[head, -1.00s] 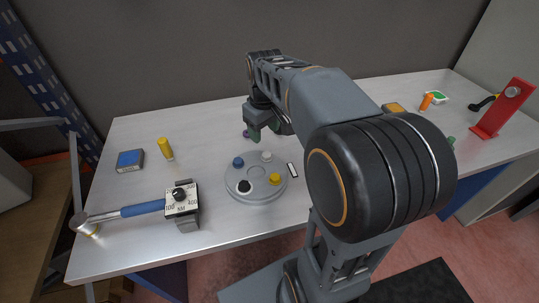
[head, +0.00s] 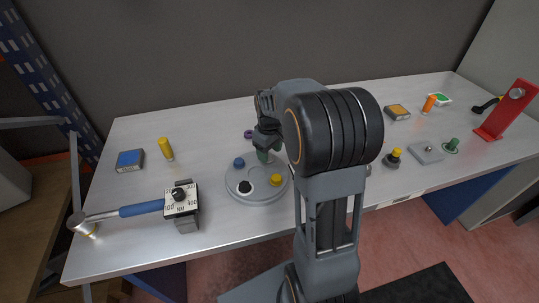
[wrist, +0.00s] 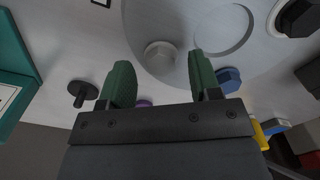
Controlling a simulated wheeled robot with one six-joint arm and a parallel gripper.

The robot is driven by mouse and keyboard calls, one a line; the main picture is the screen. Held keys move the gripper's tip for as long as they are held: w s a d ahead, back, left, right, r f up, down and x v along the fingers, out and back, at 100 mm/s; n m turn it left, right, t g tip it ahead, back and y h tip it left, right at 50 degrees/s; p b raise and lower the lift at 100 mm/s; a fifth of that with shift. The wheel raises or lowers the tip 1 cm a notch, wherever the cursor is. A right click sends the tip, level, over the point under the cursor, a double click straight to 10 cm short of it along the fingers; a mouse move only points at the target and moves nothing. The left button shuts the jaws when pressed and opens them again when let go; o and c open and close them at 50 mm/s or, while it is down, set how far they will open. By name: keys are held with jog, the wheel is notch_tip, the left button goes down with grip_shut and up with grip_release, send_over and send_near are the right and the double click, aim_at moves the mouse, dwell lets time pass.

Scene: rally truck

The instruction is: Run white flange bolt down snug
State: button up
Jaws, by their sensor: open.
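The round grey flange (head: 238,188) lies on the bench with coloured bolts on it: blue (head: 239,163), black (head: 244,187) and yellow (head: 276,180). The white flange bolt (wrist: 160,55) shows in the wrist view just ahead of the gap between my green fingers; in the head view my gripper hides it. My gripper (wrist: 160,77) is open and empty, with the white bolt's head roughly centred between the finger lines. In the head view my gripper (head: 263,156) is over the flange's far edge. The blue bolt (wrist: 229,78) is close beside one finger in the wrist view.
A blue box (head: 130,160) and yellow cylinder (head: 166,149) stand farther back. A purple ring (head: 248,134) is behind the flange. A yellow-topped piece (head: 393,158), grey block (head: 426,152) and red stand (head: 505,110) are right.

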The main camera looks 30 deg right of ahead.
jog(key=shift+f, duration=0.9)
jog(key=c, duration=0.9)
